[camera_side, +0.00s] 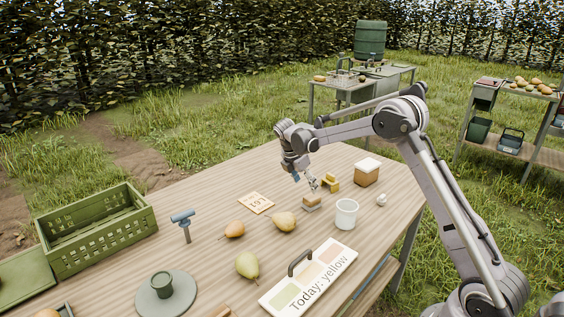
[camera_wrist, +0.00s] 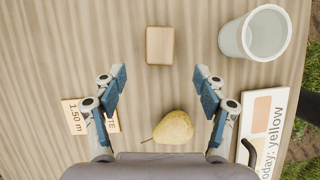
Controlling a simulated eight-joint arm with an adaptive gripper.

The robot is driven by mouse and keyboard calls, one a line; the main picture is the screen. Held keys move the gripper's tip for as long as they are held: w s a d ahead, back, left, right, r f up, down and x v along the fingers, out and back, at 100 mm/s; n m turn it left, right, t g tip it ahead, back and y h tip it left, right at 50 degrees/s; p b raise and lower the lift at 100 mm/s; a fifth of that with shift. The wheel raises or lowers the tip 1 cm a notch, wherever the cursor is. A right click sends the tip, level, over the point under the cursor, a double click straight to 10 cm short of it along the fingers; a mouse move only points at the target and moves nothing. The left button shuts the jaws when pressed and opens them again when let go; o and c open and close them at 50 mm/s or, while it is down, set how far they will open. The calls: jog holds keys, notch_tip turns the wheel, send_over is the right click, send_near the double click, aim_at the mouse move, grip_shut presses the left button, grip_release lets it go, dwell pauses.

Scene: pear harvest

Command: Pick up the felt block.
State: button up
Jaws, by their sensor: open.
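The felt block (camera_side: 312,202) is a small tan block with a greyish lower edge, lying on the wooden table. In the wrist view the felt block (camera_wrist: 160,45) shows from above, near the top middle. My gripper (camera_side: 311,184) hangs over the table close above the block. In the wrist view my gripper (camera_wrist: 160,78) has its two blue-padded fingers spread wide with nothing between them. The block lies beyond the fingertips in that picture, centred between their lines. The exact height gap is hard to tell.
A white cup (camera_side: 346,213) stands close right of the block. A yellow object (camera_side: 330,183) and a white-topped box (camera_side: 367,172) are behind it. A pear (camera_side: 285,221), a card (camera_side: 256,203) and the "Today: yellow" board (camera_side: 310,278) lie nearby. A green crate (camera_side: 98,232) stands at left.

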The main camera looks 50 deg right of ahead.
aim_at(312, 196)
jog(key=x, duration=0.9)
jog(key=shift+d+r, duration=0.1)
jog(key=shift+d, duration=0.1)
jog(key=shift+c, duration=0.3)
jog(key=c, duration=1.2)
